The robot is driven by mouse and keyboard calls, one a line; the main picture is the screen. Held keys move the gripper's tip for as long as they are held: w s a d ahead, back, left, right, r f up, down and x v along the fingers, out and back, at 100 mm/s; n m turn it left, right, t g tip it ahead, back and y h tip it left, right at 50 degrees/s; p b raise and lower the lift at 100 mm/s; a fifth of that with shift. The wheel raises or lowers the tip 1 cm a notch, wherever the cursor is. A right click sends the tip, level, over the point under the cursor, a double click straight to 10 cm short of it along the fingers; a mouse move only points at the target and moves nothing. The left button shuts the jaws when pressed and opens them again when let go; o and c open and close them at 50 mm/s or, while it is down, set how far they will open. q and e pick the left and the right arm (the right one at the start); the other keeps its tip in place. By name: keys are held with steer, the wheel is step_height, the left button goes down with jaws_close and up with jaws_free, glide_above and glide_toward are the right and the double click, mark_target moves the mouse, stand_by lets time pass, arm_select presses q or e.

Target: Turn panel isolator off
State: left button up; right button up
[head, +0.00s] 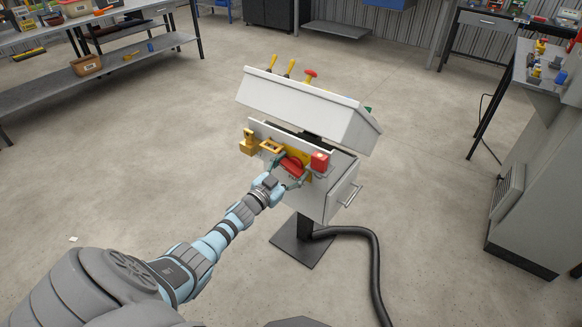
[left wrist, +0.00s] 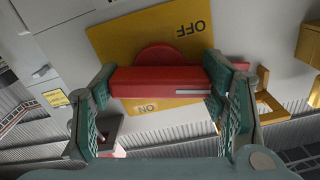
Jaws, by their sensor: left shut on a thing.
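The panel isolator's red rotary handle (head: 291,165) is on the front of a white pedestal cabinet (head: 335,192). In the left wrist view the red handle bar (left wrist: 150,82) lies across the picture on a yellow plate (left wrist: 125,38). The plate's OFF label is above the bar and its ON label below. A pale mark on the bar is at its right end. My left gripper (head: 280,178) is shut on the handle; in the left wrist view its green-padded fingers (left wrist: 164,100) stand at the bar's two ends. My right gripper is not in view.
A yellow padlock-like part (head: 248,142) and a red block (head: 319,161) flank the handle. A sloped white console (head: 310,108) overhangs it. A black hose (head: 362,240) runs from the pedestal base. A grey cabinet (head: 540,165) stands at right; the floor at left is clear.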

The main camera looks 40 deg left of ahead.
arm_select(q)
steer(key=shift+n, duration=1.5)
steer(key=o, duration=1.2)
steer(key=shift+c, duration=0.2)
steer(key=shift+s, duration=0.1)
steer(key=s, duration=1.1)
steer(key=shift+s+d, duration=0.15)
steer(key=shift+s, duration=0.25)
